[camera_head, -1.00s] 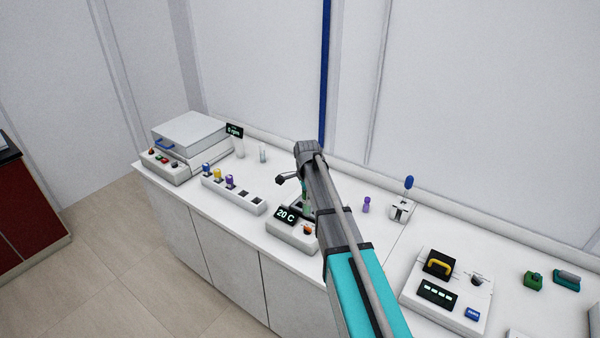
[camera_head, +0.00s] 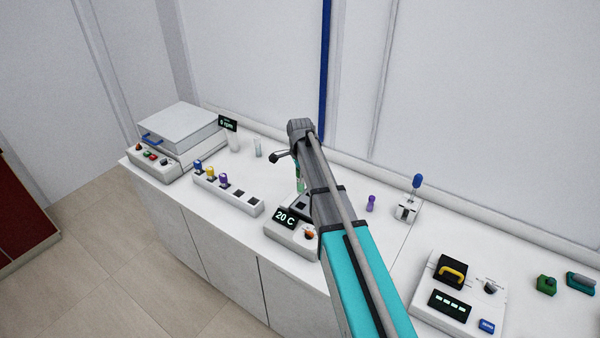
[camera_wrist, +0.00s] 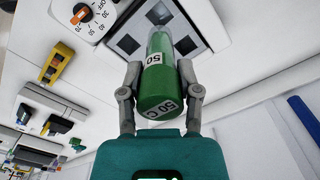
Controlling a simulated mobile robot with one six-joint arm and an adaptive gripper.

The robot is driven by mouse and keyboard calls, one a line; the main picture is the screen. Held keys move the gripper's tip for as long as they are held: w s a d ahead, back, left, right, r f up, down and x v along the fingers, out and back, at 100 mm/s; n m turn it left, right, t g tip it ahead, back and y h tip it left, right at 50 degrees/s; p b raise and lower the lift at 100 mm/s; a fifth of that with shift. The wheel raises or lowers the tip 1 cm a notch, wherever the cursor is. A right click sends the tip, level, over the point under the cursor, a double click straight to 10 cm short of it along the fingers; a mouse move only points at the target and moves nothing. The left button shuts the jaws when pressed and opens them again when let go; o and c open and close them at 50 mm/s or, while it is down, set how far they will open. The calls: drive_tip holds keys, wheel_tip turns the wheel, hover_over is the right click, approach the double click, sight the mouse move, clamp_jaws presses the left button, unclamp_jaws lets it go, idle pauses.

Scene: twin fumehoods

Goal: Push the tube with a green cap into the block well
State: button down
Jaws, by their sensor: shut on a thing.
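My gripper (camera_wrist: 159,82) is shut on the tube with a green cap (camera_wrist: 158,65), its fingers on either side of it. The tube has a clear far end and a white label reading "50 C". In the head view the tube (camera_head: 299,184) hangs roughly upright at the heater block's (camera_head: 299,206) back edge, partly hidden by my arm. In the wrist view the clear end points at the block top (camera_wrist: 205,60), among its dark square wells. It covers part of the top, and I cannot tell whether the tip touches it or is over a well.
The block's base carries a "20 C" display (camera_head: 286,219) and an orange knob (camera_head: 310,234). A white rack (camera_head: 215,192) with several capped tubes stands to the left. A purple item (camera_head: 371,203) and a blue-topped device (camera_head: 407,211) stand to the right.

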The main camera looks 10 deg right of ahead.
sight(300, 187)
drive_tip(key=shift+f, duration=0.1)
idle(0.3)
drive_tip(key=shift+f+b, duration=2.8)
drive_tip(key=shift+b, duration=0.1)
drive_tip(key=shift+f+b, duration=3.45)
drive_tip(key=shift+b, duration=0.05)
idle(0.5)
drive_tip(key=shift+c, duration=1.1)
unclamp_jaws()
